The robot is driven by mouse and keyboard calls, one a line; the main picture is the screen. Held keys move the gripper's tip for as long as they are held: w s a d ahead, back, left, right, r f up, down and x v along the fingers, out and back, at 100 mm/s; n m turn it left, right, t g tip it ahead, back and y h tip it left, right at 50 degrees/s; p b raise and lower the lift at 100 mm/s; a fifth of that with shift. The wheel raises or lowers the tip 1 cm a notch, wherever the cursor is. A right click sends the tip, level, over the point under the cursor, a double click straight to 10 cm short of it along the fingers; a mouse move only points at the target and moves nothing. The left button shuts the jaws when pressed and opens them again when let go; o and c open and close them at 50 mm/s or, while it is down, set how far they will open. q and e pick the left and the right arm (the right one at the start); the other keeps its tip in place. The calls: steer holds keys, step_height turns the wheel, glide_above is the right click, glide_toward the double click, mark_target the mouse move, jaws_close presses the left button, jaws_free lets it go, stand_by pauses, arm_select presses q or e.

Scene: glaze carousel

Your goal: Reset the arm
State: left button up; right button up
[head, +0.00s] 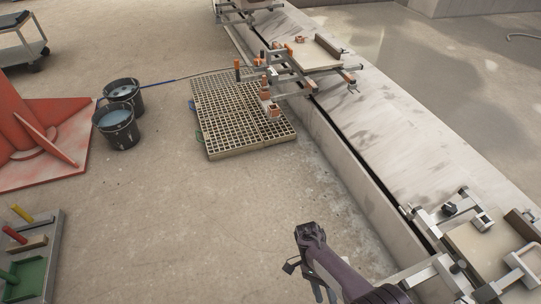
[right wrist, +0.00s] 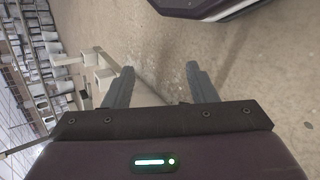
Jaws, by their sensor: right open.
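My right gripper (right wrist: 158,72) is open and empty in the right wrist view. Its two grey fingers stand apart with bare concrete floor between and beyond them. In the head view, my dark right arm (head: 335,268) reaches in from the bottom right, over the floor to the left of the pale raised track. It touches nothing that I can see. My left gripper is not in view.
The track (head: 400,115) carries clamp fixtures (head: 315,58), with another fixture (head: 480,245) close at the lower right. A floor grate (head: 240,112), two buckets (head: 118,125), a red stand (head: 45,135) and a tool tray (head: 50,240) stand left. Floor between is clear.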

arm_select(q)
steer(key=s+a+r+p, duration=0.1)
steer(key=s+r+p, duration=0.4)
steer(key=p, duration=0.2)
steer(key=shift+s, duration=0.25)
arm_select(e)
steer(key=s+d+f+n+t+y, duration=0.1)
steer(key=s+d+f+n+t, duration=0.1)
steer(key=s, duration=0.5)
steer(key=s+d+f+n+t+y, duration=0.1)
steer(key=s+d+f+n+t, duration=0.2)
steer(key=s+f+n+t, duration=0.2)
steer(key=s+d+f+n+t+y, duration=0.1)
steer(key=s+d+f+n+t, duration=0.1)
steer(key=s+f+n, duration=0.4)
steer(key=s+f+t, duration=0.1)
steer(key=s, duration=0.4)
steer(key=shift+d+f, duration=0.15)
steer(key=shift+d, duration=0.1)
